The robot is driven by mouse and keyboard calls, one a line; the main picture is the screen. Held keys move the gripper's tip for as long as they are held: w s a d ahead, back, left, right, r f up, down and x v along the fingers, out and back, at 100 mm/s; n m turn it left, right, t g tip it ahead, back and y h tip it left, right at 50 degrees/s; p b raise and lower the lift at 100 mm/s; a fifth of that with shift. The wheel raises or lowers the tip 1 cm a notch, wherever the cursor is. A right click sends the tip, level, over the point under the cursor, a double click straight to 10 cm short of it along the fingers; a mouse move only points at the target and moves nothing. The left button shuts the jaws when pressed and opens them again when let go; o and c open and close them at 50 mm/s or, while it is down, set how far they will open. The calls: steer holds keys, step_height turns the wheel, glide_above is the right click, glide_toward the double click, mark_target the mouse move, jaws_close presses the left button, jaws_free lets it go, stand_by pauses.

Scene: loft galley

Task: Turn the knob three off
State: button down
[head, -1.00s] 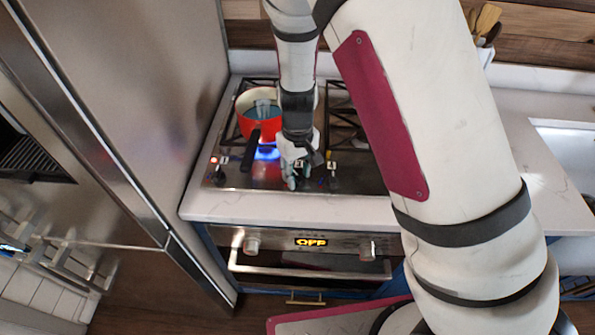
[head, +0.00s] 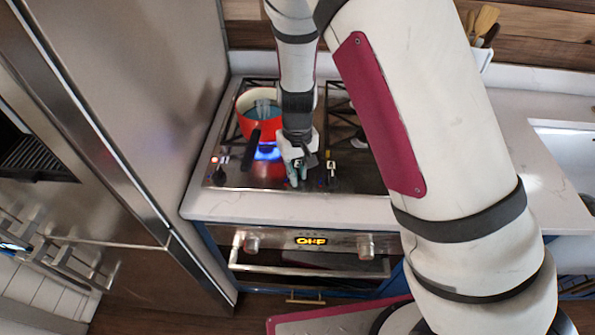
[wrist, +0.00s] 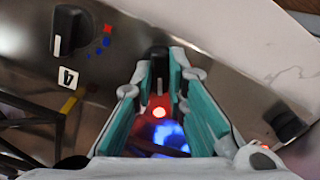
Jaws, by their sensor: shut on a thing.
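My gripper (head: 298,181) is at the front strip of the cooktop (head: 350,181). In the wrist view, its teal fingers (wrist: 160,85) are closed around a black knob (wrist: 159,58), which I take to be knob three. Its number and its pointer mark cannot be read. Another black knob with a white line (wrist: 70,30) stands to the left, beside a label that looks like a 4 (wrist: 68,77). A further black knob (wrist: 287,126) is at the right. A blue flame (head: 267,152) burns at the front left burner. A red and blue glow shows between my fingers.
A red pot (head: 258,128) with a dark handle stands on the left burner, close to my wrist. The steel fridge (head: 150,90) is at the left. The oven (head: 310,258) with its bar handle is below the counter edge (head: 290,206).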

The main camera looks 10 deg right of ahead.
steer(key=shift+m+p, duration=0.6)
steer(key=shift+m, duration=2)
steer(key=c, duration=1.6)
jaws_free()
step_height(320, 180, up, 12)
